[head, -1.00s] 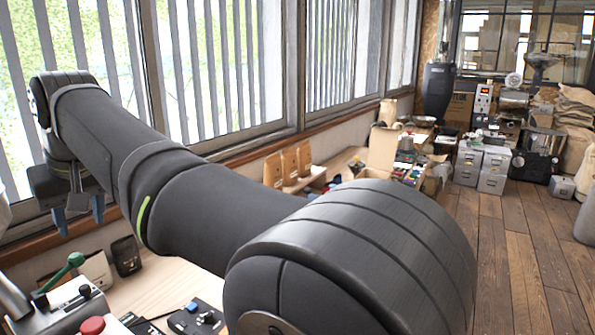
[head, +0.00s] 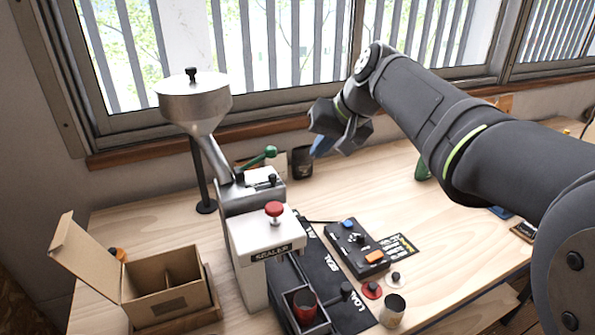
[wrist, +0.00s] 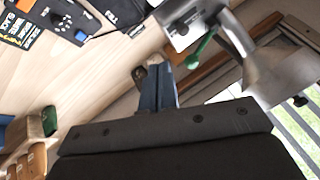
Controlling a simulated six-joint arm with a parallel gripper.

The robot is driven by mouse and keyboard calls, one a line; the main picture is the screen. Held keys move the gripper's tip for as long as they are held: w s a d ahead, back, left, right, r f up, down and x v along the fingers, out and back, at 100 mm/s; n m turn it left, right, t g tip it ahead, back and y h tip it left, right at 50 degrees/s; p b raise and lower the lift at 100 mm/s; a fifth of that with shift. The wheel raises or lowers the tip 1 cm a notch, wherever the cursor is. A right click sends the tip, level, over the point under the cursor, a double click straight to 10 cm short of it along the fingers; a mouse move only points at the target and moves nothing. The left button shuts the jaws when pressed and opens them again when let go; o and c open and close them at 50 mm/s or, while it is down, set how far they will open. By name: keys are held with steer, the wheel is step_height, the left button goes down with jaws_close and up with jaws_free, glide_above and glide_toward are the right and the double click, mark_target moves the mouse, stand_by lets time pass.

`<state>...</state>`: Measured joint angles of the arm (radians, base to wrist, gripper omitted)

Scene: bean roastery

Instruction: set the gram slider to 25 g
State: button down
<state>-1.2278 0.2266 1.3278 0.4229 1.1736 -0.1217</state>
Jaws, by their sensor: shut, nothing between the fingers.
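The metal doser housing (head: 248,197) stands under a funnel hopper, with a small dark slider-like knob (head: 272,180) on its top face. I cannot read any gram marks there, so I cannot tell the setting. In the wrist view a dark knob (wrist: 182,30) shows on the pale housing at the top. My gripper (head: 320,147) is in the air right of the doser and near the window, apart from it. Its blue fingers (wrist: 158,88) are together and empty in the wrist view.
A green-handled lever (head: 262,157) rises beside the doser. The white sealer (head: 262,236) with a red knob stands in front. A control box (head: 358,250), dark cup (head: 302,162), metal cup (head: 393,311) and open carton (head: 150,285) stand around. Bare tabletop (head: 440,245) lies right.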

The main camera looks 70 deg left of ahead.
mark_target(273, 180)
steer(key=shift+m+y, duration=0.3)
steer(key=shift+m, duration=0.1)
steer(key=x, duration=0.4)
steer(key=s+x, duration=0.1)
steer(key=x, duration=0.6)
steer(key=shift+s+a+f, duration=0.15)
steer(key=shift+s+a, duration=0.05)
steer(key=shift+s, duration=0.05)
steer(key=shift+s+a, duration=0.25)
steer(key=shift+s, duration=0.2)
steer(key=shift+s, duration=2.25)
